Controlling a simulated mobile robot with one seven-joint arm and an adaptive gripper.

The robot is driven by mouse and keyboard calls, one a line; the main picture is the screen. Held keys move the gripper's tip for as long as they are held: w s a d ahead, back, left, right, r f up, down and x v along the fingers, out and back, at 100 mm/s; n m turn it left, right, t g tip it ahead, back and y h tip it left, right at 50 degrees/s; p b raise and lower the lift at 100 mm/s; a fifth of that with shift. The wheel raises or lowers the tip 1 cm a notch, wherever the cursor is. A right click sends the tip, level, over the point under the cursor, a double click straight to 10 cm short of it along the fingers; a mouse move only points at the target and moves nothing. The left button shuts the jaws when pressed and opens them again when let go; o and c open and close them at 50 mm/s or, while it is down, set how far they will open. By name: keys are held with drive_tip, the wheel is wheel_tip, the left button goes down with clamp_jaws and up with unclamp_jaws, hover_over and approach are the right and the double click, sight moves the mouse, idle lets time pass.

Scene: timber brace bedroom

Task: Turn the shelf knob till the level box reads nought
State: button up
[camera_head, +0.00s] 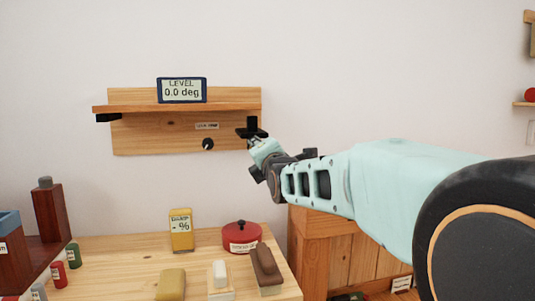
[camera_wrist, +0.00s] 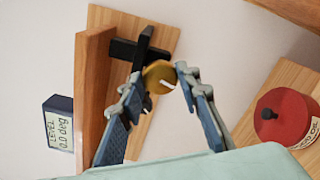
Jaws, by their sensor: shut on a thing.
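The level box (camera_head: 182,90) stands on the wall shelf (camera_head: 235,106) and reads 0.0 deg. It also shows turned over in the wrist view (camera_wrist: 58,124). The shelf knob (camera_wrist: 157,74) is round and brass-coloured with a white mark, in front of a black bracket (camera_wrist: 126,49). My gripper (camera_wrist: 160,80) is shut on the knob, one finger on each side. In the head view my gripper (camera_head: 258,143) is at the shelf's right end, below the board, and hides the knob there.
A tall brown bottle (camera_head: 51,210) stands at left.

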drive_tip(key=shift+r+n, duration=0.2)
drive_tip(key=shift+n, duration=1)
drive_tip(key=o, duration=1.2)
drive_tip(key=shift+f, duration=0.1)
drive_tip(key=shift+c, duration=0.2)
wheel_tip(320, 180, up, 10)
drive_tip(key=shift+c, duration=0.3)
